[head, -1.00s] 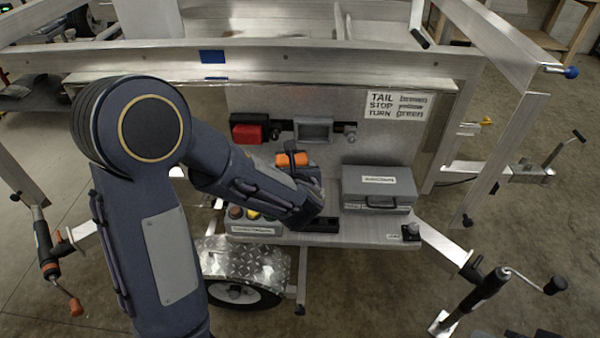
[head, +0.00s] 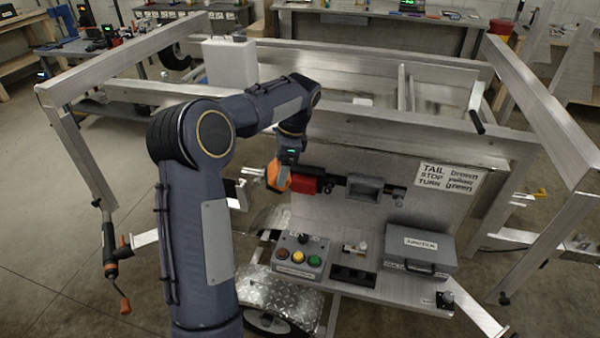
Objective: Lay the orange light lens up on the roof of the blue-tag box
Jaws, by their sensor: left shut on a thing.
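An orange light lens (head: 277,176) is held in my left gripper (head: 287,160), which is shut on it. The lens hangs tilted in front of the trailer's back panel, just left of the red lamp (head: 305,182); I cannot tell whether they touch. My left arm reaches over from the left and bends down to it. No blue tag shows clearly now, so I cannot tell which box bears it; my arm covers part of the trailer's rear rail (head: 400,135). My right gripper is out of view.
On the trailer's ledge stand a button box (head: 297,258) with red, yellow and green buttons, a black tray (head: 353,276) and a grey case (head: 420,250). A grey lamp housing (head: 365,189) is on the panel. A white canister (head: 230,64) stands behind my arm.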

